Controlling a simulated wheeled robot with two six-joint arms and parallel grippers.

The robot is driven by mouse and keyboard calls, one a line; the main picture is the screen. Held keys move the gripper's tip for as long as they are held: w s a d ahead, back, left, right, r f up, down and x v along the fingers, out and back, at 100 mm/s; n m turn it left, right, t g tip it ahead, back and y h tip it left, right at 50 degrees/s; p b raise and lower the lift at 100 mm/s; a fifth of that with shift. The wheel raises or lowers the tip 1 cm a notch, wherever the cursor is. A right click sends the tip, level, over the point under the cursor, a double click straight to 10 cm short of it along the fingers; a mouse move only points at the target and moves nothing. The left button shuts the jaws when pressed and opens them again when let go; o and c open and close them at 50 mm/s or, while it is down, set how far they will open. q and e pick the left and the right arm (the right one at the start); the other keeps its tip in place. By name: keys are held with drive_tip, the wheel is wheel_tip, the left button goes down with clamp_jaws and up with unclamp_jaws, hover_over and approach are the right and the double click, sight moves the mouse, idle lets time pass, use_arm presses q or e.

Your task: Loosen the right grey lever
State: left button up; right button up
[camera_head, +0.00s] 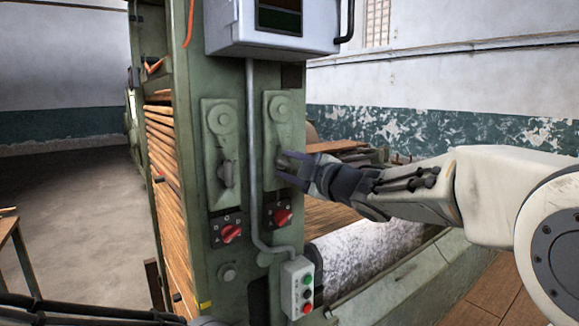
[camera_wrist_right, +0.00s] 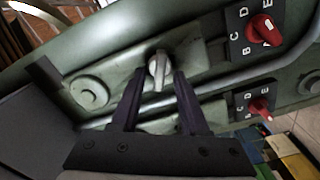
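The right grey lever (camera_wrist_right: 158,72) sits on the right green plate (camera_head: 279,108) of the machine. In the wrist view it stands between the two fingertips of my right gripper (camera_wrist_right: 160,80), with a gap showing beside each finger. My right gripper (camera_head: 287,168) is open in front of this plate in the head view and hides most of the lever there. I cannot tell how deep the lever lies between the fingers. The left grey lever (camera_head: 226,173) hangs on the left plate. My left gripper is not in view.
Red rotary knobs (camera_head: 232,233) and (camera_head: 282,216) sit below the levers. A grey conduit (camera_head: 252,150) runs between the plates to a button box (camera_head: 298,288). A grey control cabinet (camera_head: 272,28) overhangs above. Rollers (camera_head: 362,250) lie behind my right arm.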

idle(0.3)
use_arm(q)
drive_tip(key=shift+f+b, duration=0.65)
use_arm(e)
drive_tip(key=v, duration=1)
drive_tip(key=shift+s+d, duration=0.15)
drive_tip(key=shift+s, duration=0.05)
